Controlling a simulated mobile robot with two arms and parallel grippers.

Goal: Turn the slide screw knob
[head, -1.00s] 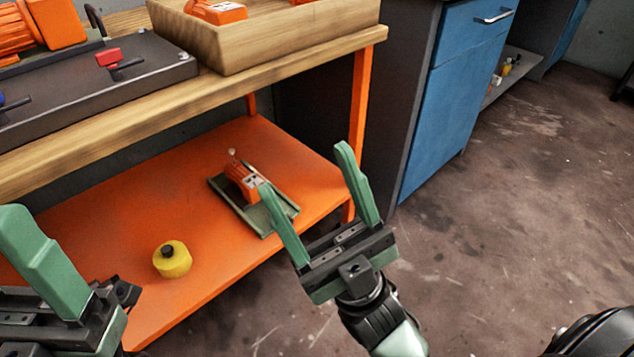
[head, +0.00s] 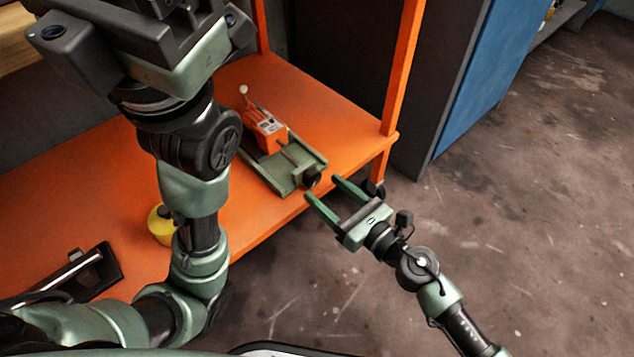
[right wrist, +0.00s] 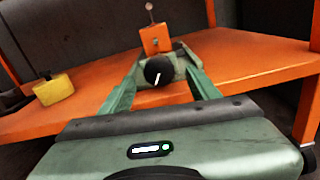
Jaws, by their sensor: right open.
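The slide unit (head: 283,160) has a green base and an orange block with a white ball-tipped lever. It sits on the orange shelf. Its round black slide screw knob (head: 311,177) faces me at the near end. In the right wrist view the knob (right wrist: 158,70), with a white line on its face, appears between the fingers. My right gripper (head: 321,187) is open and empty, fingertips just short of the knob or beside it; contact cannot be told. My left gripper's body (head: 140,45) is at the upper left of the head view, its fingers out of frame.
The orange shelf (head: 90,220) carries a yellow container (head: 160,225), partly hidden by my left arm. An orange table leg (head: 402,70) stands right of the slide unit. A blue cabinet (head: 480,80) is behind. The floor on the right is clear.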

